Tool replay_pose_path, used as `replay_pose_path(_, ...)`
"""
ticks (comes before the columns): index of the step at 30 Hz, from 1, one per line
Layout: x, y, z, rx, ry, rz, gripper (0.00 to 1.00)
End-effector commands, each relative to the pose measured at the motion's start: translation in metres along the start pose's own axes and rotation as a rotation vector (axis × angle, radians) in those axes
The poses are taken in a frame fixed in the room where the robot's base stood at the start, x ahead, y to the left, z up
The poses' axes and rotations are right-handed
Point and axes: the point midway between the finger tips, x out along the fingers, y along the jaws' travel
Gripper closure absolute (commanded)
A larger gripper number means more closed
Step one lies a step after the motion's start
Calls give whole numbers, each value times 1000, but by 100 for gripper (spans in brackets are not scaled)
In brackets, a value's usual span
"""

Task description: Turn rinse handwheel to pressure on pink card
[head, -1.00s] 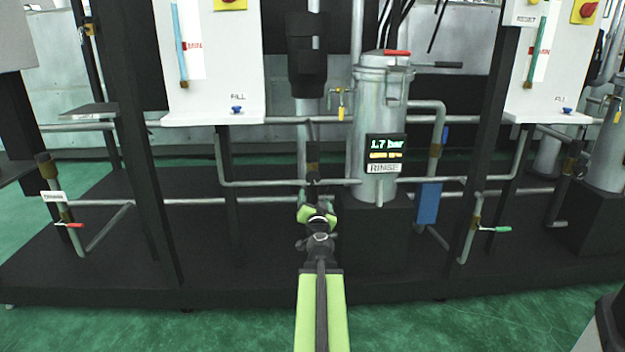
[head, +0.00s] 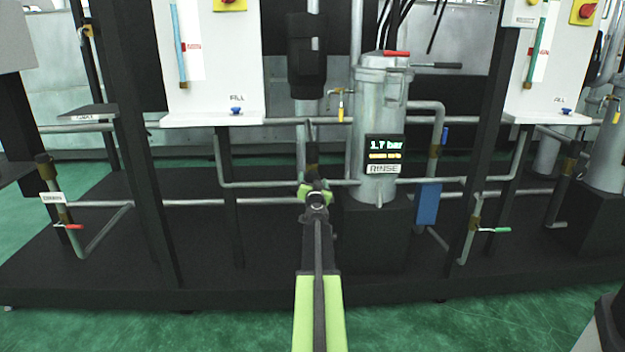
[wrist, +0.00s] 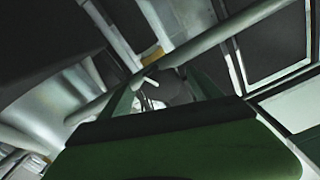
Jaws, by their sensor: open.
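My gripper (head: 314,188) is at the end of my outstretched arm, in front of a vertical pipe left of the RINSE housing. In the wrist view my gripper (wrist: 160,82) has its two green fingers apart. A dark rounded part (wrist: 176,92), perhaps the rinse handwheel, shows between them beyond the green body; I cannot tell whether they touch it. In the head view the handwheel is not clearly seen; my gripper covers that spot. The rinse display (head: 384,148) reads 1.7 bar, with a small yellow line below. No pink card is visible.
The grey RINSE housing (head: 381,105) stands right of my gripper. Horizontal pipes (head: 262,184) run close beside it. Black posts (head: 145,190) stand left and right. A black base platform (head: 90,265) lies below, with green floor in front.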

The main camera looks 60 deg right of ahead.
Motion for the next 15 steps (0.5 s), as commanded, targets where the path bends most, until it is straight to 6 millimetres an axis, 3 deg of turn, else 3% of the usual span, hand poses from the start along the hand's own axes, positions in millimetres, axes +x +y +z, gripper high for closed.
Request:
replay_pose_path(4,19,0,0,0,0,0,27)
replay_pose_path(14,21,0,0,0,0,0,27)
replay_pose_path(15,21,0,0,0,0,0,32)
